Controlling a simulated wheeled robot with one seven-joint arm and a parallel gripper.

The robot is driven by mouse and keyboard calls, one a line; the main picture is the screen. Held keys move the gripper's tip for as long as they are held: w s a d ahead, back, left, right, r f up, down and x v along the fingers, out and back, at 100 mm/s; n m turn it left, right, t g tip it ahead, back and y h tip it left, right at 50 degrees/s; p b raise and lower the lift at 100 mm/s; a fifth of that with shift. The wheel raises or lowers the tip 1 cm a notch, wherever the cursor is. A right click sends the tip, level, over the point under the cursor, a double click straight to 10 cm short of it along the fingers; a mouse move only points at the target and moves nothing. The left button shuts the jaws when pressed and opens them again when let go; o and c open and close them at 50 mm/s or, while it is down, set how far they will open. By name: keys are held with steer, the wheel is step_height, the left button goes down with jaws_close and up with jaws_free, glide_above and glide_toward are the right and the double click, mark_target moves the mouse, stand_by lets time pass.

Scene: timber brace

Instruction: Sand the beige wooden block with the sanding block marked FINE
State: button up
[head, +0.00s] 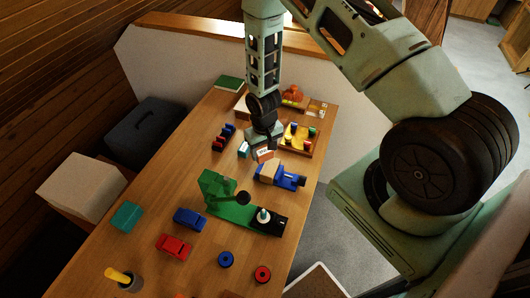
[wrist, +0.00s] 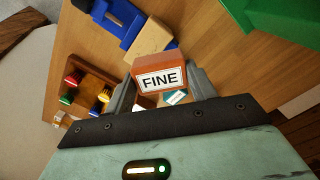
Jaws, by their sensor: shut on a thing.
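My gripper (wrist: 162,88) is shut on an orange-brown sanding block (wrist: 158,64) whose white label reads FINE in the wrist view. In the head view the sanding block (head: 264,155) shows just under my gripper (head: 262,143), above the table. The beige wooden block (head: 268,171) is at the blue vise (head: 290,181), in front of the sanding block. In the wrist view the beige block (wrist: 150,38) is partly hidden behind the sanding block, beside the blue vise (wrist: 113,20). I cannot tell whether the two blocks touch.
A green tool (head: 216,190) on a black base stands in front of the vise. A wooden tray (head: 299,139) with coloured pieces is to the right. Toy cars (head: 190,218), a teal block (head: 126,216) and wheels lie toward the near end. Bare table (head: 190,170) is to the left.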

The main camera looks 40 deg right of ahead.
steer(key=shift+r+p, duration=0.55)
steer(key=shift+r, duration=0.75)
